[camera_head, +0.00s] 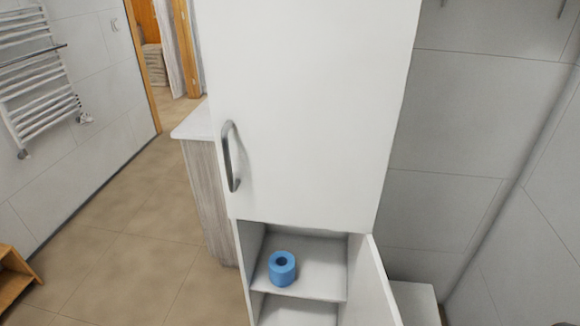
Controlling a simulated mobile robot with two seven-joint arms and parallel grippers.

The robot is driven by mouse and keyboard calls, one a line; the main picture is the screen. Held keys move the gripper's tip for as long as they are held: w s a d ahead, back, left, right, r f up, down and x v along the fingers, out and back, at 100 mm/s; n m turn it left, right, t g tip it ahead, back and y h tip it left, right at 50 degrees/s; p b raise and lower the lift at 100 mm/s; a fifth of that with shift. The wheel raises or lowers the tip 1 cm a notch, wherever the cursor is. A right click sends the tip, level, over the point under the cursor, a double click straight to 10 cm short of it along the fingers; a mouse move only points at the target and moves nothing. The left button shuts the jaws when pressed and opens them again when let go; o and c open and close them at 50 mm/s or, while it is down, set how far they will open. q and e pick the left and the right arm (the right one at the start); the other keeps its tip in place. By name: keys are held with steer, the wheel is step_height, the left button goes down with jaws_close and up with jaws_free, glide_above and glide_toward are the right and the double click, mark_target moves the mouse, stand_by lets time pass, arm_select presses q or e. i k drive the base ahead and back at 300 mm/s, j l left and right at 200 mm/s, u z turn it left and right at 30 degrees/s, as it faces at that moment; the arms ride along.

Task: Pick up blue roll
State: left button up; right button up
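The blue roll (282,274) stands upright on a white shelf (318,270) inside the lower compartment of the tall white cabinet. It is near the left side of the shelf, with its round hole facing up. Nothing touches it but the shelf. Neither of my grippers can be made out in the head view.
The lower cabinet door (372,290) stands open to the right. The upper door (310,110) is shut, with a metal handle (231,157). A wood-sided counter (208,190) stands behind left, and a white low box (415,302) at right.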

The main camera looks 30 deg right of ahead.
mark_target(281, 263)
steer(key=i+j, duration=0.45)
steer(key=i+j+z, duration=0.15)
steer(key=i+j, duration=0.8)
steer(key=j, duration=0.2)
steer(key=z, duration=2.05)
steer(key=j, duration=0.1)
